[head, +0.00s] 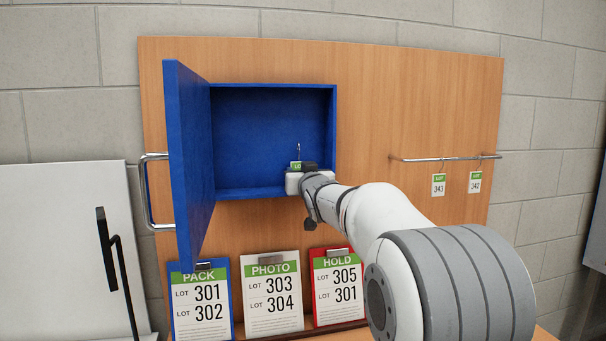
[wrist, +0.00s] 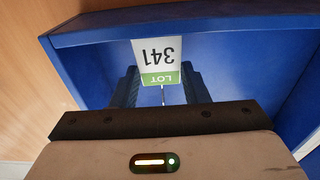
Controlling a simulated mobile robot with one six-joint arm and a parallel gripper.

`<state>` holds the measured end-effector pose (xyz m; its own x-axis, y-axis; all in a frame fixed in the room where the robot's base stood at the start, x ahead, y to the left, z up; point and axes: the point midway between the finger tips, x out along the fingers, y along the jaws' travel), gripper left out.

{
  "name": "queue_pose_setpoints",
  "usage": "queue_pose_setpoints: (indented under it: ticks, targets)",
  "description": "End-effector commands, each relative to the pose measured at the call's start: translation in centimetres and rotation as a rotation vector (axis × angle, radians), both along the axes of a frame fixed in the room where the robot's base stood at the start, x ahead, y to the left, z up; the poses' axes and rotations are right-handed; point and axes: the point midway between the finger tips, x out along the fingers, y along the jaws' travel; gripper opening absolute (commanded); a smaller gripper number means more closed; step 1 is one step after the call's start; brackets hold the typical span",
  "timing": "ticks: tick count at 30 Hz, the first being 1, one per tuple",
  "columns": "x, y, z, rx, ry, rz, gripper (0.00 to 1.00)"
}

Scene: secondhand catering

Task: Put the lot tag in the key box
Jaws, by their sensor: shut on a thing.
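The lot tag (wrist: 158,62) is a white card with a green LOT band and reads 341, upside down in the wrist view. Its green band also shows in the head view (head: 296,165), with a thin metal hook above it. My gripper (wrist: 160,88) is shut on the lot tag, holding it by the hook end. In the head view my gripper (head: 302,172) is at the lower right of the key box opening. The blue key box (head: 265,130) has its door (head: 190,150) swung open to the left. I cannot tell how far inside the tag is.
A wooden board (head: 410,100) carries the box. Tags 343 (head: 438,185) and 342 (head: 475,182) hang from a metal rail (head: 445,159) at right. PACK (head: 201,305), PHOTO (head: 271,298) and HOLD (head: 338,290) clipboards stand below the box. The box's middle looks empty.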

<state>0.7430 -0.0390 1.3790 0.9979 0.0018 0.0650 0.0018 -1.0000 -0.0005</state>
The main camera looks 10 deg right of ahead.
Motion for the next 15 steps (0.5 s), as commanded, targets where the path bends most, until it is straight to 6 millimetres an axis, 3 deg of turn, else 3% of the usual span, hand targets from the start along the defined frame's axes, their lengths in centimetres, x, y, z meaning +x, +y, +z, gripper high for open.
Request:
queue_pose_setpoints:
  ticks: [1,2,3,11,15]
  targets:
    - [0.00,0.01,0.02,0.000,0.000,0.000,0.19]
    - [0.00,0.01,0.02,0.000,0.000,0.000,0.42]
    - [0.00,0.01,0.02,0.000,0.000,0.000,0.46]
    - [0.00,0.03,0.01,0.000,0.000,0.000,0.66]
    - [0.00,0.03,0.01,0.000,0.000,0.000,0.66]
